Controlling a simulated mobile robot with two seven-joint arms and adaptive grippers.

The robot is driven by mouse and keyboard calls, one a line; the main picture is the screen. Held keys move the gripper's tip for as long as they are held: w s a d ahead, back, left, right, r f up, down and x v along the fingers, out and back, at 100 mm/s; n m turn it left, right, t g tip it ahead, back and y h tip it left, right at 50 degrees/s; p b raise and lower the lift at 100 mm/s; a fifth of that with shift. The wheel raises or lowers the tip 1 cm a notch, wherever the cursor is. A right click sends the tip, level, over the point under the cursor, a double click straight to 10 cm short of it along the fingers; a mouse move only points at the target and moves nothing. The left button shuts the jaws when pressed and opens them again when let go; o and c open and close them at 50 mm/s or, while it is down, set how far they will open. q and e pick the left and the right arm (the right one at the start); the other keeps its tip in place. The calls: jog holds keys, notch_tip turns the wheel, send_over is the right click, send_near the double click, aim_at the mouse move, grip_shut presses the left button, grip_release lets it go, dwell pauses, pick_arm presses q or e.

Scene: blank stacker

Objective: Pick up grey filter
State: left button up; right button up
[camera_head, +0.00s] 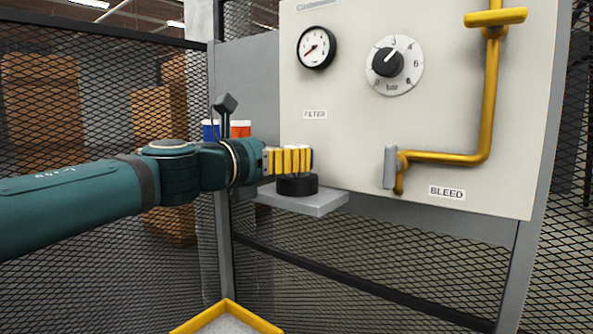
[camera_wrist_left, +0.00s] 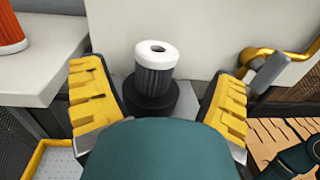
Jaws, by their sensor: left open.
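The grey filter (camera_wrist_left: 156,72) is a ribbed dark grey cylinder with a white top that has a hole in it. It stands upright in a round black base (camera_wrist_left: 152,102), which also shows in the head view (camera_head: 297,185) on a small grey shelf. My left gripper (camera_head: 300,160) is open, with yellow padded fingers. In the left wrist view its fingers (camera_wrist_left: 160,96) are spread to the left and right of the filter, apart from it. In the head view the fingers hide most of the filter. My right gripper is not in the head view.
A grey shelf (camera_head: 330,203) carries the black base below the pale panel (camera_head: 440,130). An orange cylinder (camera_head: 241,129) and a blue one (camera_head: 210,130) with white tops stand behind my left wrist. A yellow pipe (camera_head: 490,100) and grey-handled valve (camera_head: 390,167) are to the right. A yellow-rimmed tray (camera_head: 227,303) is below.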

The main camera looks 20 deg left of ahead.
pick_arm(q)
jog(key=x, duration=0.4)
jog(key=shift+w+f, duration=0.25)
jog(key=shift+w, duration=0.05)
jog(key=shift+s+a+r, duration=0.1)
jog(key=c, duration=1.4)
jog(key=shift+o, duration=0.2)
jog(key=shift+r, duration=0.1)
